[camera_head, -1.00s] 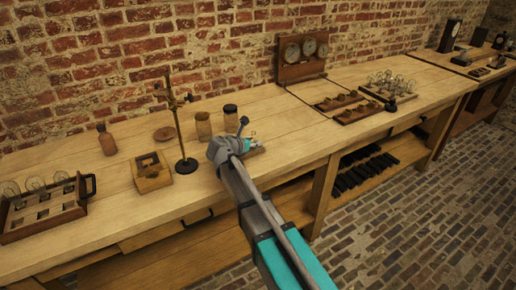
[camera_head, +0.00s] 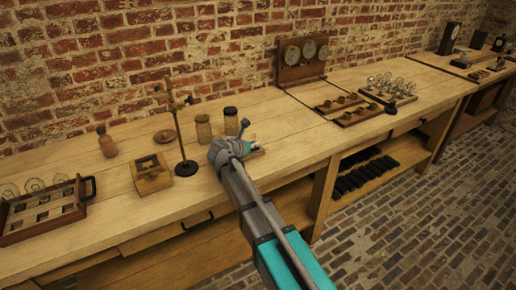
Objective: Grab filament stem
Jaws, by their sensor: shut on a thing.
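My gripper (camera_head: 248,146), partly hidden behind my grey wrist, is low over the middle of the workbench. It is shut on a small pale thing (camera_head: 254,138) at its tip, which looks like the filament stem. The piece is too small for its shape to be clear. A small wooden block or stand (camera_head: 258,152) shows just beside the fingers, largely hidden by them. I cannot tell whether the stem touches it.
Two jars (camera_head: 203,128) (camera_head: 231,120) stand close behind my wrist. Left are a metal stand (camera_head: 180,125), a wooden box (camera_head: 151,174) and a bulb tray (camera_head: 45,212). Trays (camera_head: 342,105) and a gauge panel (camera_head: 304,62) are right.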

